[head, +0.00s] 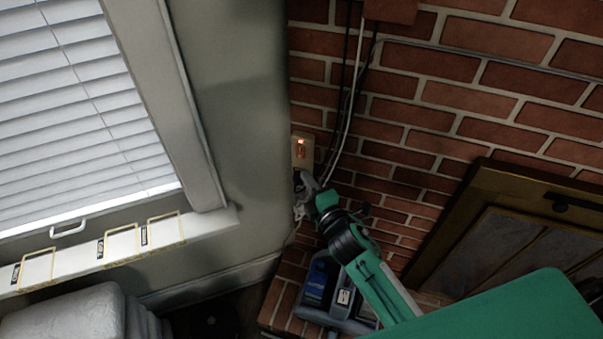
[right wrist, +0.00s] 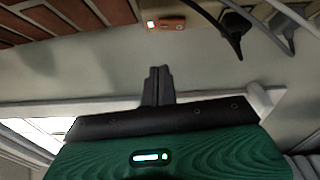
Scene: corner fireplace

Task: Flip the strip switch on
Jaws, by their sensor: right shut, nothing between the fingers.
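The power strip (head: 303,158) is a small tan block mounted upright in the corner where the brick wall meets the grey wall. A small orange light glows near its top. In the right wrist view the strip (right wrist: 170,24) shows at the top, with the lit spot at its left end and dark and pale plugs and cables to its right. My right gripper (head: 301,183) is just below the strip in the head view, its fingers shut and empty. In the right wrist view the fingertips (right wrist: 159,70) appear apart from the strip. My left gripper is not in view.
Black and white cables (head: 352,95) run down the brick wall beside the strip. A window with blinds (head: 75,110) and a sill (head: 205,222) is at left. A blue-grey object (head: 322,282) stands below my right arm. A brown-framed fireplace panel (head: 500,240) is at right.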

